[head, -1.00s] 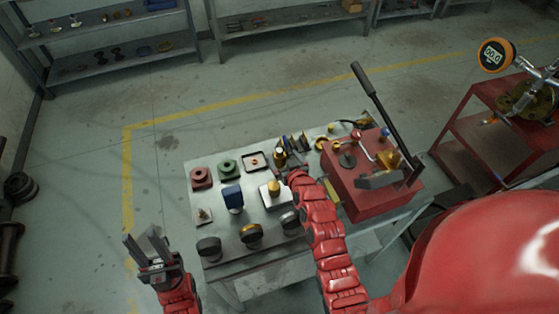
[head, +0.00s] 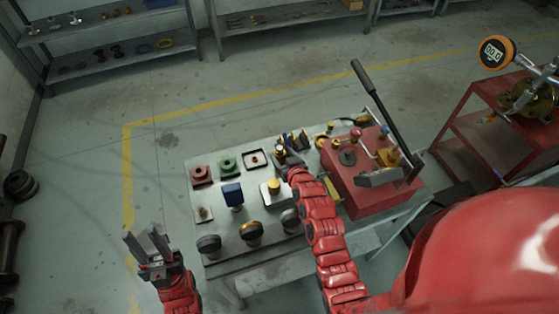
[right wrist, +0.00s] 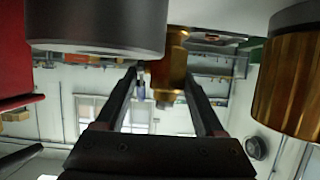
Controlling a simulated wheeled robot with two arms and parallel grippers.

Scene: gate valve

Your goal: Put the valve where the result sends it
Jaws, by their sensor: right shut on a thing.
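My right gripper (head: 284,156) is over the far middle of the steel table (head: 236,262), its jaws closed on a small brass piece. My left gripper (head: 148,242) is open and empty, off the table's near left corner. A red holed block (head: 201,174), a green holed block (head: 229,164) and a black-rimmed tray (head: 246,155) stand in a row at the table's far left.
A blue-topped piece (head: 232,194), a yellow-topped white block (head: 273,187) and several round knobs (head: 251,233) stand nearer. A red box with a long lever (head: 371,88) fills the table's right side. A gauge (head: 496,52) is above a red cart (head: 465,140). Floor is clear beyond the table.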

